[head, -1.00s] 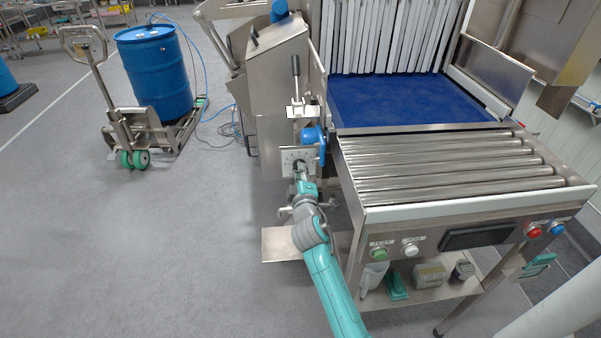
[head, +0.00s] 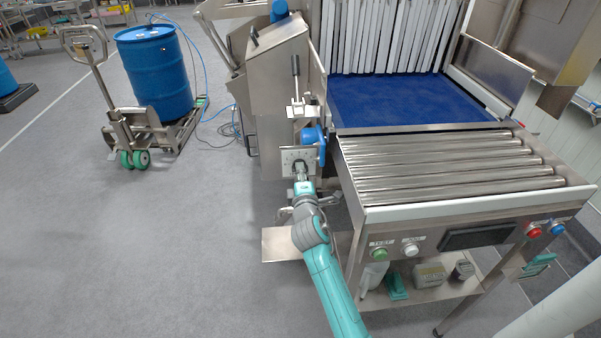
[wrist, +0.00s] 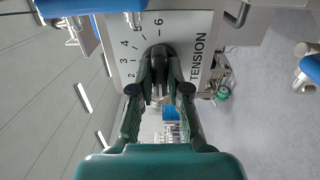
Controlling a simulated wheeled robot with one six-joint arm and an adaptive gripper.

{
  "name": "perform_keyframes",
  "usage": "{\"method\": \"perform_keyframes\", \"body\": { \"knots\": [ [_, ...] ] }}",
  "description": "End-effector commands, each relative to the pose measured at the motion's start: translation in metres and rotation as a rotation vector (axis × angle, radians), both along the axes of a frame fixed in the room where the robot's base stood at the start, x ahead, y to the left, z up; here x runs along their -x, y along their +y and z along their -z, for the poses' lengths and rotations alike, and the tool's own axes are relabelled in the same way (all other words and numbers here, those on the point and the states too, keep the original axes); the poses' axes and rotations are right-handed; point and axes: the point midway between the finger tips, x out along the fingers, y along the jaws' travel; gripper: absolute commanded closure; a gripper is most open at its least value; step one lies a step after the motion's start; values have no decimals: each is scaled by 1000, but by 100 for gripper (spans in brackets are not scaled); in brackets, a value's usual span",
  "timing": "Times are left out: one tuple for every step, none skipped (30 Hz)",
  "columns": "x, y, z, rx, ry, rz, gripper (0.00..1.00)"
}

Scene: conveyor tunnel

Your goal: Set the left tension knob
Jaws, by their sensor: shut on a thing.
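The tension plate (head: 299,153) is a pale panel on the left side of the conveyor. In the wrist view the plate (wrist: 200,30) carries the word TENSION and a dial with figures, turned sideways in the picture. The dark knob (wrist: 158,54) sits at its middle, partly hidden by my fingers. My gripper (wrist: 158,92) is shut on the knob, with a finger on either side of it. In the head view my gripper (head: 301,172) reaches up to the plate from below. The knob's pointer cannot be read clearly.
A lever (head: 295,70) stands above the plate, and a blue part (head: 313,135) sits close to its right. The roller bed (head: 450,165) is to the right. A drum (head: 155,68) stands on a pallet truck at left. The floor left of my arm is clear.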

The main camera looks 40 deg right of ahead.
Motion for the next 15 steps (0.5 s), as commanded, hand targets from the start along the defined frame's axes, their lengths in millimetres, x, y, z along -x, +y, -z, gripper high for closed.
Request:
{"method": "perform_keyframes", "body": {
  "knots": [
    [0, 1, 1, 0, 1, -2, 100],
    [0, 1, 1, -1, 1, -2, 100],
    [0, 1, 1, -1, 1, -2, 100],
    [0, 1, 1, -1, 1, -2, 100],
    [0, 1, 1, -1, 1, -2, 100],
    [0, 1, 1, -1, 1, -2, 100],
    [0, 1, 1, -1, 1, -2, 77],
    [0, 1, 1, -1, 1, -2, 70],
    [0, 1, 1, -1, 1, -2, 60],
    [0, 1, 1, -1, 1, -1, 59],
    [0, 1, 1, -1, 1, -1, 59],
    [0, 1, 1, -1, 0, -1, 59],
    [0, 1, 1, -1, 0, -1, 59],
    [0, 0, 1, -1, 0, -1, 59],
    [0, 0, 0, -1, 0, -1, 59]
  ]
}}
